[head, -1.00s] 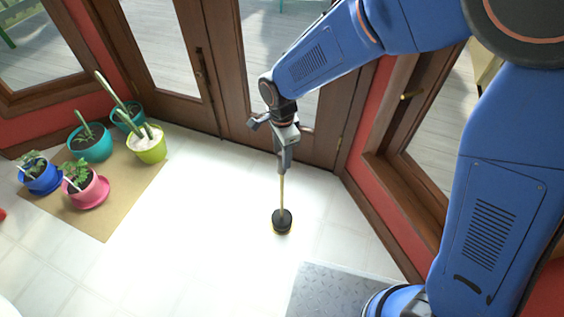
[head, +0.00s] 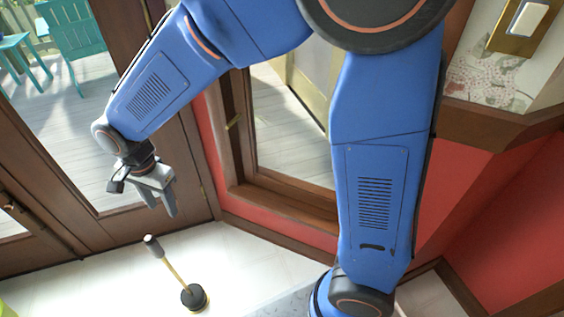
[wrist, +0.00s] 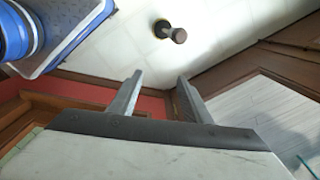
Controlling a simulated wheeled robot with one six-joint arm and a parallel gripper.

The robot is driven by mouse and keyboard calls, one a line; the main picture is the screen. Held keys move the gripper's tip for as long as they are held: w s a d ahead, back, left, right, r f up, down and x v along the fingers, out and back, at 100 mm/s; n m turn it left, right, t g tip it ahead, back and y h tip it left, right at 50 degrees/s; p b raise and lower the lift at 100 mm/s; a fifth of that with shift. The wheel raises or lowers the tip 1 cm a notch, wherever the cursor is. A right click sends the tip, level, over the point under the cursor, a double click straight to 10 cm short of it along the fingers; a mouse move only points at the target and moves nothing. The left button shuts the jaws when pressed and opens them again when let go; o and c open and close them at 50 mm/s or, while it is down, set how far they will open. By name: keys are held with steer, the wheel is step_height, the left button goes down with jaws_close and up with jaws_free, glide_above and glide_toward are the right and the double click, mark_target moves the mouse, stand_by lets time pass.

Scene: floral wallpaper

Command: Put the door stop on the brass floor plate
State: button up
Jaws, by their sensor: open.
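The door stop (head: 172,270) stands upright on the pale tile floor, with a black round base, a thin brass rod and a dark knob on top. A thin brass-coloured rim shows at the edge of its base; the brass floor plate is otherwise hidden beneath it, if that rim is the plate. My gripper (head: 163,206) is open and empty, above the knob and apart from it. In the wrist view the door stop (wrist: 178,35) shows beyond the open fingertips (wrist: 160,78), with clear floor between.
Brown wooden doors (head: 95,225) with glass panes stand behind. A red wall (head: 270,240) with a low window is at the right. A grey mat or platform (head: 290,303) lies near my base. Tile floor around the door stop is clear.

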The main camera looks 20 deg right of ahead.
steer(key=s+d+r+n+t, duration=0.15)
steer(key=d+r, duration=0.35)
steer(key=d, duration=0.6)
steer(key=s+d+r+n+t, duration=0.1)
steer(key=d+r+n, duration=0.35)
steer(key=d, duration=0.75)
steer(key=s+d+r+n+t, duration=0.2)
steer(key=s+d+r, duration=0.1)
steer(key=s+d, duration=0.9)
steer(key=d, duration=0.2)
steer(key=shift+s+d+n, duration=0.3)
steer(key=shift+d, duration=0.1)
